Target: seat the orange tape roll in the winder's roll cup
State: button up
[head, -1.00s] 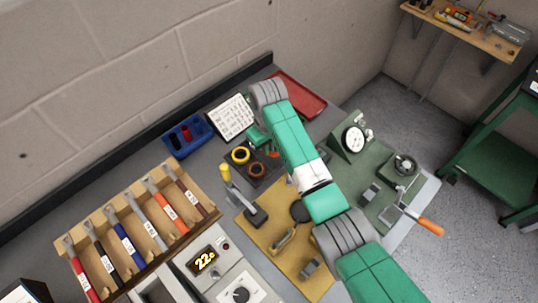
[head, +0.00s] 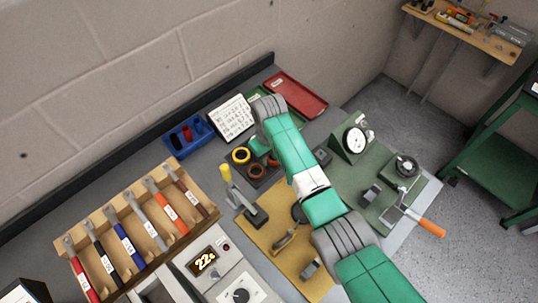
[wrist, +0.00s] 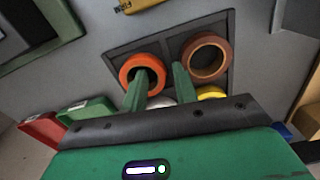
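The orange tape roll (wrist: 141,72) lies in a dark divided tray (wrist: 172,48), left of a brown roll (wrist: 207,58); it shows partly in the head view (head: 274,159). My gripper (wrist: 160,75) is above the tray with its two green fingers apart. The left finger overlaps the orange roll's hole; the right one is just right of its rim. I cannot tell whether they touch the roll. The winder (head: 385,190) is a green base at the right in the head view, with a round cup-like part (head: 405,166) and an orange-handled crank (head: 430,226).
A dial gauge (head: 355,139) stands on the green base.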

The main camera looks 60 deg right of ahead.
aim_at(269, 159)
jog(key=shift+f+b, duration=0.3)
jog(key=shift+b, duration=0.45)
notch_tip(269, 159, up, 8)
jog(key=shift+a+r+p, duration=0.1)
jog(key=shift+r+p, duration=0.15)
jog(key=shift+p, duration=0.95)
